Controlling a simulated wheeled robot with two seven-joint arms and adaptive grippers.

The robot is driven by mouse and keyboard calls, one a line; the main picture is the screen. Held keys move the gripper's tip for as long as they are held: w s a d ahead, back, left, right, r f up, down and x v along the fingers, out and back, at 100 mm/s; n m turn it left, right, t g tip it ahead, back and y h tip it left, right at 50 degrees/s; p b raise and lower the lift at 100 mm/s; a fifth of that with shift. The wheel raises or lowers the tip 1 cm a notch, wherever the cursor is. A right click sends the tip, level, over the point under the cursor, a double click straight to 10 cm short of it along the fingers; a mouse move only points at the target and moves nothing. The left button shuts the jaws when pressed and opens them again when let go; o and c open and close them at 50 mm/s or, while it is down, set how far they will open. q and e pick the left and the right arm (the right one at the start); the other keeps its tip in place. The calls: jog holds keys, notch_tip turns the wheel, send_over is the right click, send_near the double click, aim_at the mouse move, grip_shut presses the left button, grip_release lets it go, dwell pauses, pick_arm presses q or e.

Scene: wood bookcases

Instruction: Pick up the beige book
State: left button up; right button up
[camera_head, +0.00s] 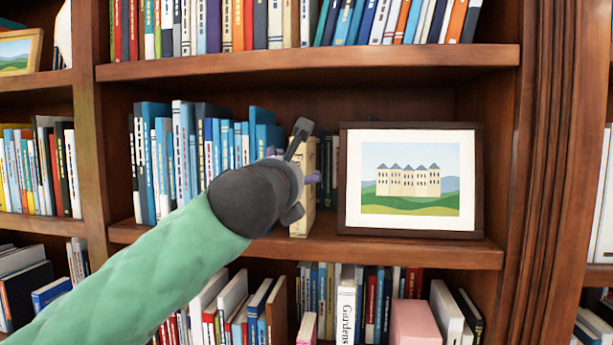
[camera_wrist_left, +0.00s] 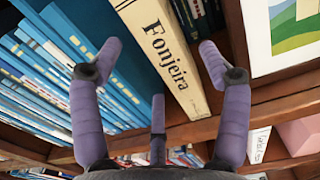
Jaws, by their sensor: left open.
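The beige book (camera_head: 303,205) stands upright on the middle shelf (camera_head: 400,252), between a row of blue books and a framed picture. In the left wrist view the beige book (camera_wrist_left: 170,55) shows its spine, lettered "Fonjeira". My left gripper (camera_head: 300,165) is in front of the book and hides part of it in the head view. In the left wrist view the gripper (camera_wrist_left: 158,68) is open, with purple fingers spread on either side of the spine and another finger below. I cannot tell whether any finger touches the book. My right gripper is not in view.
Blue books (camera_head: 185,150) stand close on the left of the beige book. The framed castle picture (camera_head: 411,180) stands on its right, close by. Dark books (camera_head: 328,165) show in the gap behind. The upper shelf board (camera_head: 310,66) runs above, with some free height under it.

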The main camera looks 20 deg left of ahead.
pick_arm(q)
jog(key=p+x, duration=0.3)
jog(key=x, duration=0.7)
jog(key=shift+s, duration=0.15)
jog(key=c, duration=0.3)
jog(key=shift+f, duration=0.1)
grip_shut()
